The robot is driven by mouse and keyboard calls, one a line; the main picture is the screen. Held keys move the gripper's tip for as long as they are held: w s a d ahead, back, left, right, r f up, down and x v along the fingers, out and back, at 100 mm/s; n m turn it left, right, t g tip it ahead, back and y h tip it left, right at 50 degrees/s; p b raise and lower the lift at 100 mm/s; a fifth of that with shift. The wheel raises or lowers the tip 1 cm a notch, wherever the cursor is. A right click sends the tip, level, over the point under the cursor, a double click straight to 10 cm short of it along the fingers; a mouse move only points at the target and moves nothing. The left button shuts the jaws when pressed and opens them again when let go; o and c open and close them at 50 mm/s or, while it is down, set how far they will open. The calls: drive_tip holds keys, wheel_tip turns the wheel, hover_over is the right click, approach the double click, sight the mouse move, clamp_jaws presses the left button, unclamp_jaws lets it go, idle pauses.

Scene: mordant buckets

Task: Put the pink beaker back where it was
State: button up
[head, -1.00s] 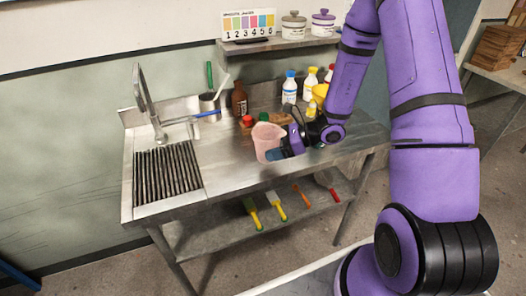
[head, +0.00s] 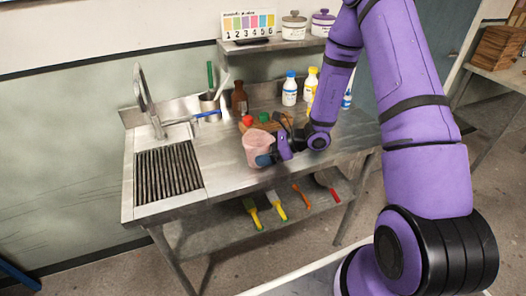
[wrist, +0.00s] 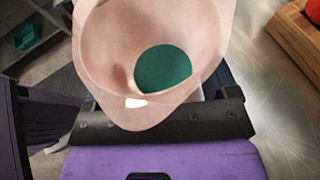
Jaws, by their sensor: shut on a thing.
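The pink beaker (head: 256,148) is over the front part of the steel bench, right of the sink. My gripper (head: 268,158) is shut on it from the right. In the wrist view the pink beaker (wrist: 105,45) fills the top middle, its mouth facing the camera, with a round teal-green patch, apparently liquid, inside at the bottom. The gripper (wrist: 155,122) shows below it in that view. The beaker looks about upright in the head view. I cannot tell whether its base touches the bench.
A wooden rack (head: 268,125) with red and green tops stands just behind the beaker. A brown bottle (head: 239,98), a white bottle with a blue cap (head: 289,90) and a yellow-capped bottle (head: 310,84) stand at the back. The ribbed sink drainer (head: 168,172) is left. Bench is clear between.

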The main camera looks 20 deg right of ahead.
drive_tip(key=shift+f, duration=0.1)
drive_tip(key=o, duration=1)
